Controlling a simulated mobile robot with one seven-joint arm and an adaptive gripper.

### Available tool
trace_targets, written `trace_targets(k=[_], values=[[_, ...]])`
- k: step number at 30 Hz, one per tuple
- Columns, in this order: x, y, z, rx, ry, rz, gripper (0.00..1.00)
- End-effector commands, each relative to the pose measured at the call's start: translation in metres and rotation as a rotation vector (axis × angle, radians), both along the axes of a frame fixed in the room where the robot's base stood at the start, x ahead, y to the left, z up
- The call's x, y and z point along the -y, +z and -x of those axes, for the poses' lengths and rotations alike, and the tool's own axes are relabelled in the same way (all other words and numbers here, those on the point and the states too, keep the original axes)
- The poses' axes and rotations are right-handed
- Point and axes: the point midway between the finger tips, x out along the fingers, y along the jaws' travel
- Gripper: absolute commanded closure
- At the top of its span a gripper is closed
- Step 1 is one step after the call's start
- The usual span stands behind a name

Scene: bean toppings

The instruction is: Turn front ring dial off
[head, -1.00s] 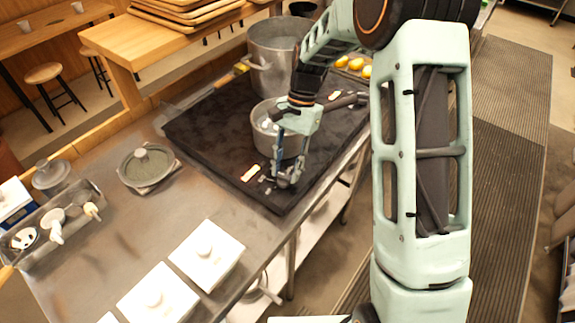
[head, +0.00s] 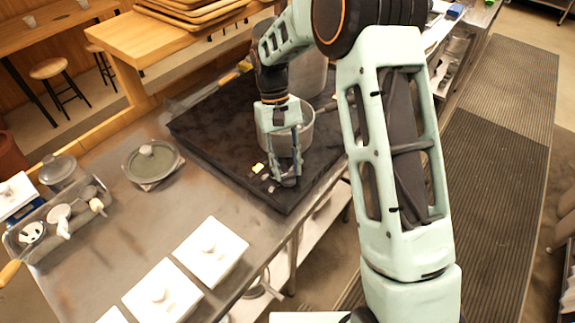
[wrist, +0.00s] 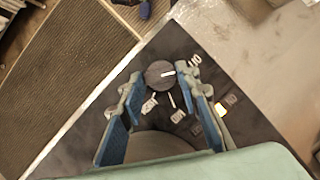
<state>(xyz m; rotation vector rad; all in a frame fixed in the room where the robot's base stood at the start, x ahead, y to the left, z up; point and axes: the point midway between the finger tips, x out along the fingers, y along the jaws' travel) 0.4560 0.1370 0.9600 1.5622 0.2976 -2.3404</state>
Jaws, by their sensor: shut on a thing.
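The front ring dial (wrist: 160,74) is a dark round knob with a white pointer mark. In the wrist view the mark points right, towards white lettering at the dial's upper right. My gripper (wrist: 163,80) has its blue-padded fingers on either side of the dial and is shut on it. In the head view my gripper (head: 284,178) is down at the front corner of the black cooktop (head: 225,155), and its fingers hide the dial. A small yellowish lit label (wrist: 221,109) shows right of the fingers in the wrist view.
A grey pot (head: 302,132) stands on the cooktop just behind my gripper, and a taller pot (head: 312,78) stands farther back. A lidded grey dish (head: 152,162) and white lidded containers (head: 211,250) sit on the steel counter to the left and front.

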Motion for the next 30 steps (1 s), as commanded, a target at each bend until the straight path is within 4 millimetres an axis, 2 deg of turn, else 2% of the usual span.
trace_targets(k=[9,26,27,30], values=[[-0.0015,0.0006,0.0005,0.001,0.128,0.000,0.94],[-0.0015,0.0006,0.0005,0.001,0.158,0.000,0.94],[-0.0014,0.0006,0.0005,0.001,0.157,0.000,0.67],[-0.0014,0.0005,0.0005,0.001,0.157,-0.001,0.56]])
